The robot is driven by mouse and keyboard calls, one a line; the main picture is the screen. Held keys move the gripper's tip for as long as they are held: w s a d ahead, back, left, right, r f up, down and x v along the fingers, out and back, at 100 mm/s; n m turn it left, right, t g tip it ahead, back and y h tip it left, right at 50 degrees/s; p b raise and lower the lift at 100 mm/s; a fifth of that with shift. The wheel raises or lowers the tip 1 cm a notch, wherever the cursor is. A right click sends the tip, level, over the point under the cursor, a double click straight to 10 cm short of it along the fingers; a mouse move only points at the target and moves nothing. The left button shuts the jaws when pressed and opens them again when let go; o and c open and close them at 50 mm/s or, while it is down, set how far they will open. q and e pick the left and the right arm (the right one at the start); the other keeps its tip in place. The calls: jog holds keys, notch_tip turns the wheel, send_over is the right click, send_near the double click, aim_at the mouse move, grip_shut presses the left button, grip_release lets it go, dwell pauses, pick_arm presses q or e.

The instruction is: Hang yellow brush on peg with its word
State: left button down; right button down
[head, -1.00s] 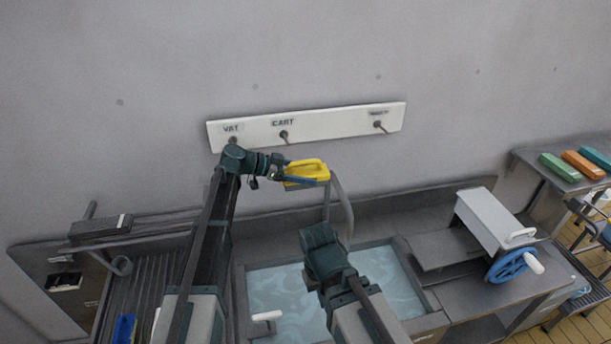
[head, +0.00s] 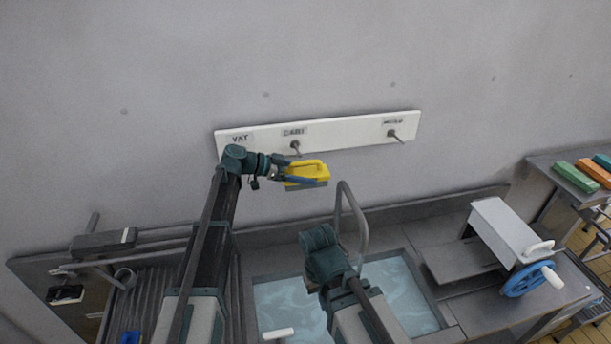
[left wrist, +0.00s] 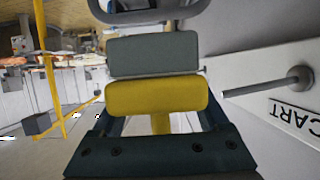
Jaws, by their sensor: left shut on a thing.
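The yellow brush (head: 309,169) has a yellow body and handle with grey bristles. My left gripper (head: 284,172) is shut on it and holds it in the air, below the white peg board (head: 350,130). The board has labelled pegs. In the head view, VAT is at its left, CART (head: 296,148) in the middle and a third, blurred word at its right peg (head: 396,135). In the left wrist view the brush (left wrist: 155,97) fills the middle, with the CART peg (left wrist: 275,83) to its right, apart from it. The VAT peg is hidden behind my left arm. My right gripper's fingertips are not visible.
Below is a sink of water (head: 290,305) with a tap (head: 358,225). A grey machine with a blue wheel (head: 527,279) stands to the right. Green (head: 573,175) and orange blocks lie on a far-right table. The wall above the board is clear.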

pick_arm(q)
jog(key=w+a+f+b, duration=0.1)
jog(key=w+a, duration=0.1)
jog(key=w, duration=0.8)
jog(key=shift+w+f+b, duration=0.3)
jog(key=shift+f+b, duration=0.05)
jog(key=shift+b, duration=0.05)
dwell(0.8)
jog(key=shift+s, duration=0.1)
dwell(0.4)
jog(key=shift+c, duration=1)
grip_release()
jog(key=shift+a+f, duration=0.1)
jog(key=shift+o, duration=1)
jog(key=shift+w, duration=0.2)
